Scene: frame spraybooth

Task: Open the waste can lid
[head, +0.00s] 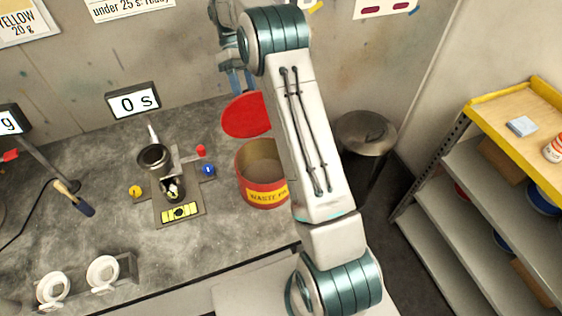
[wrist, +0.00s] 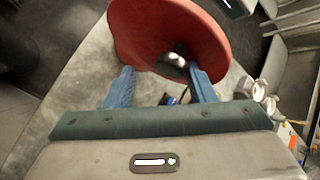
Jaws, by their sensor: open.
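The waste can (head: 263,192) is a round red can with a yellow label, standing on the grey bench; its top is open and I see into it. Its red lid (head: 246,115) is raised and tilted up at the can's back edge. My gripper (head: 237,82) is just above and behind the lid, with blue fingers pointing down. In the wrist view the lid (wrist: 140,30) is a large red disc just beyond the spread fingers (wrist: 160,80). The gripper is open, with nothing held between the fingers. My arm hides the can's right side.
Left of the can stands a small cup stand (head: 180,208) with a dark cup (head: 154,158). A timer display (head: 133,101) reads 0 s. A metal bin (head: 366,133) stands right of my arm, and shelves (head: 462,190) stand at the far right.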

